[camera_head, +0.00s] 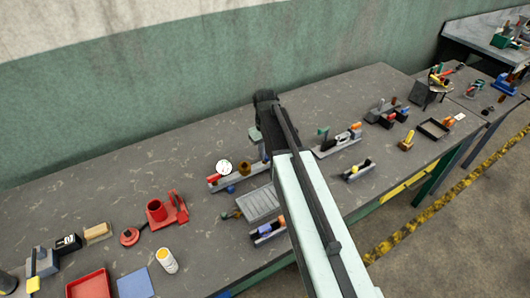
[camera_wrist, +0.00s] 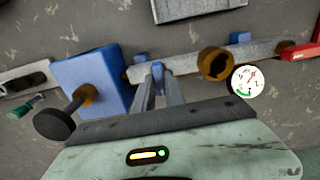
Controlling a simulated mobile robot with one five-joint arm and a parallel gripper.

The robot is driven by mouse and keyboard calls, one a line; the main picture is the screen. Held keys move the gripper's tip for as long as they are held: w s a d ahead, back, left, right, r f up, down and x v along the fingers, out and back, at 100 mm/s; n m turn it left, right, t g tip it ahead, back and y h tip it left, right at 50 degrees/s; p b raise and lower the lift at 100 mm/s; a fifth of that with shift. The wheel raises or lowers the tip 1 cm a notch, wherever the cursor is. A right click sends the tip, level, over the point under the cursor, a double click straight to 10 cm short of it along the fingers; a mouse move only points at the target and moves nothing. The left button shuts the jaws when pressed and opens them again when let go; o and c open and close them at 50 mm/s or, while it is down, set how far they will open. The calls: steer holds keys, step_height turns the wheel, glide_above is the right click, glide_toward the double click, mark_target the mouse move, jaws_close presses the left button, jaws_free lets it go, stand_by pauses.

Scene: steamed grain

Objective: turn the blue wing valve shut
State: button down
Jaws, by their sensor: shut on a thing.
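The blue wing valve (camera_wrist: 157,71) shows in the wrist view as a small blue piece at the fingertips, in front of a grey pipe-like bar. My gripper (camera_wrist: 159,83) is shut on it, with the two grey fingers close together on either side. The fingers hide most of the valve, so its turn angle cannot be told. In the head view my arm covers the valve and the fingertips.
In the wrist view, a blue block (camera_wrist: 84,76) with a black knob (camera_wrist: 55,124) stands close left of the fingers. A brass ring (camera_wrist: 215,63), a white gauge (camera_wrist: 247,81) and a red part (camera_wrist: 301,52) are right. A grey tray (camera_head: 259,204) lies nearby on the cluttered bench.

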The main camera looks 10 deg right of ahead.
mark_target(266, 156)
steer(key=c, duration=1.4)
jaws_free()
step_height(266, 156, up, 8)
steer(key=p, duration=0.8)
steer(key=shift+d, duration=0.1)
steer(key=shift+f, duration=0.1)
steer(key=shift+f, duration=0.1)
steer(key=f+b, duration=0.1)
steer(key=s+f+b, duration=0.1)
steer(key=f+b, duration=0.1)
steer(key=s+f+m+b, duration=0.3)
steer(key=s+f+b, duration=0.1)
steer(key=s, duration=1)
steer(key=shift+m+b, duration=0.3)
steer(key=shift+m, duration=0.1)
